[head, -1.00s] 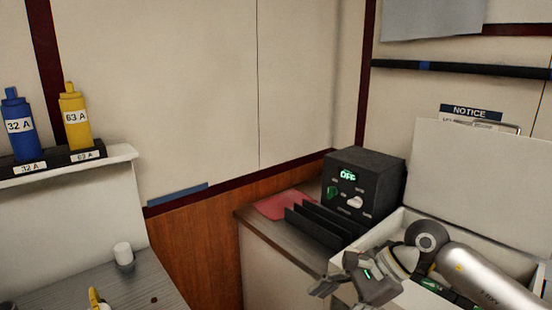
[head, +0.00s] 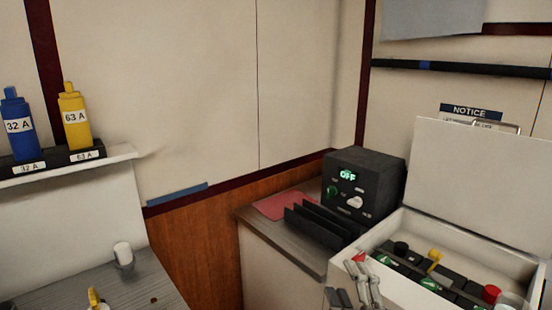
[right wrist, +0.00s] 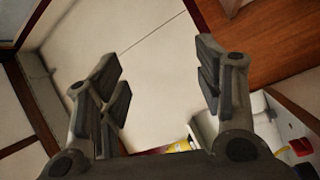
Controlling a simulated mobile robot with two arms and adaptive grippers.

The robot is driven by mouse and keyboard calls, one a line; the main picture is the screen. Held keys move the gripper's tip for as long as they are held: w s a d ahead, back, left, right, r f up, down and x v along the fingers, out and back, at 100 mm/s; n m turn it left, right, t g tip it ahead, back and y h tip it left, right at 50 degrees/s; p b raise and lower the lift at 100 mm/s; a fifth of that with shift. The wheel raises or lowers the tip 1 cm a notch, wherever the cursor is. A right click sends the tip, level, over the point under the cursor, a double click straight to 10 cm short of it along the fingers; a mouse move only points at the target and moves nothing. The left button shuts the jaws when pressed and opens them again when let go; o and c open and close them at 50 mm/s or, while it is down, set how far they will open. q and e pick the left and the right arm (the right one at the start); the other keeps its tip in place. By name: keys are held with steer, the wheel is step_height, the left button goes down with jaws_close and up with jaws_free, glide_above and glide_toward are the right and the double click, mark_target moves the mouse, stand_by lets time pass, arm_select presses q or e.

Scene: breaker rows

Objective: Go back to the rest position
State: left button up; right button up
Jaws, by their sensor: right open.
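My right gripper (head: 360,284) shows at the bottom edge of the head view, in front of the near left side of the open white box (head: 425,213). Its fingers point upward. In the right wrist view the two fingers of my right gripper (right wrist: 158,62) stand wide apart with nothing between them. Past the fingers are bare wall panels and a strip of brown wood. The rest of the right arm is below the head view. My left gripper is in neither view.
The white box holds a row of breakers with green, yellow and red parts (head: 434,262). Behind it stands a black unit (head: 368,175) reading OFF, beside black dividers (head: 318,226) and a red mat (head: 283,205). A shelf (head: 120,153) at left carries blue (head: 20,128) and yellow (head: 75,118) pieces.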

steer(key=s+d+f+m+g+h, duration=0.35)
steer(key=s+f+m, duration=0.2)
steer(key=f, duration=0.45)
steer(key=s+d+f+m+g, duration=0.1)
steer(key=s+f+m+g, duration=0.3)
steer(key=s+f+g, duration=0.5)
steer(key=s+d+f+m+g, duration=0.3)
steer(key=s+f, duration=0.4)
steer(key=s, duration=0.6)
step_height(320, 180, down, 26)
steer(key=s+a+f+g, duration=0.1)
steer(key=s, duration=0.1)
steer(key=s+d+f+g, duration=0.1)
steer(key=s+d+f, duration=0.1)
steer(key=s+f, duration=1.2)
steer(key=shift+s+d+f, duration=0.2)
steer(key=shift+s+d, duration=0.15)
steer(key=shift+s, duration=0.65)
steer(key=shift+m+g, duration=0.25)
steer(key=shift+c, duration=0.2)
